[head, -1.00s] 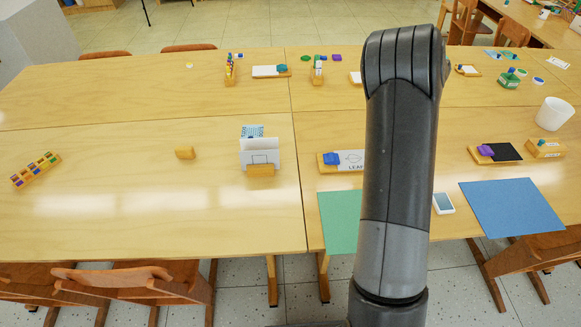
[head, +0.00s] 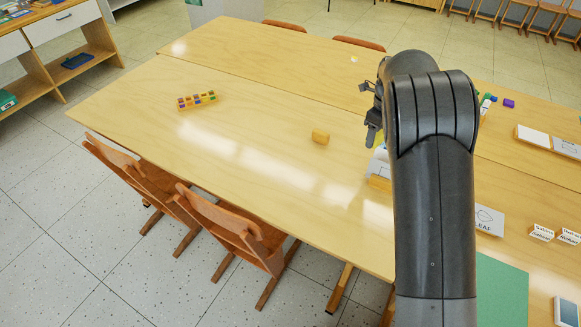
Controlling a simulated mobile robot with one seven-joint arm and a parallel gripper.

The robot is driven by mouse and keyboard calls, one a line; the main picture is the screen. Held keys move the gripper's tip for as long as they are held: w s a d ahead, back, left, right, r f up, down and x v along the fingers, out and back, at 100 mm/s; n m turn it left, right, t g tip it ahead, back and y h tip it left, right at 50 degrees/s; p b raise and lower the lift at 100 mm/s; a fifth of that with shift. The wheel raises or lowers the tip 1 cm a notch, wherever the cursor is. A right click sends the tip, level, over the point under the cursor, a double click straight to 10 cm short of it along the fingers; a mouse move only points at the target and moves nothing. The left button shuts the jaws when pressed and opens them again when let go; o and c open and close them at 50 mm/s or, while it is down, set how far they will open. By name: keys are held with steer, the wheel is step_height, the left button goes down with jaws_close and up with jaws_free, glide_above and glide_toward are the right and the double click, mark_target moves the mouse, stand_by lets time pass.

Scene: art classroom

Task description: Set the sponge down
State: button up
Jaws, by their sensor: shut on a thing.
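My gripper (head: 372,121) shows in the head view at the left side of my dark arm, above the table, and is partly hidden by the arm. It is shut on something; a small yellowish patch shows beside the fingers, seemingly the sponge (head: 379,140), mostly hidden. I cannot make out its full shape. The wooden table (head: 250,125) lies below and to the left, with a wide bare top. The gripper appears apart from the tabletop.
A small yellow-orange block (head: 320,136) lies left of my gripper. A tray of coloured pieces (head: 197,100) lies farther left. A white box (head: 378,167), partly hidden, stands below the gripper in the picture. Chairs (head: 235,228) stand along the near edge. Bare tabletop lies between block and tray.

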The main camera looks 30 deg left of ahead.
steer(key=s+a+n, duration=0.2)
steer(key=s+a, duration=0.2)
steer(key=a, duration=0.4)
steer(key=s+a+n, duration=0.1)
steer(key=s+a, duration=0.3)
steer(key=a, duration=0.4)
glide_above(283, 167)
step_height(283, 167, down, 12)
steer(key=shift+r, duration=0.1)
steer(key=shift+f, duration=1.95)
steer(key=shift+f, duration=0.15)
steer(key=o, duration=1)
steer(key=shift+c, duration=0.2)
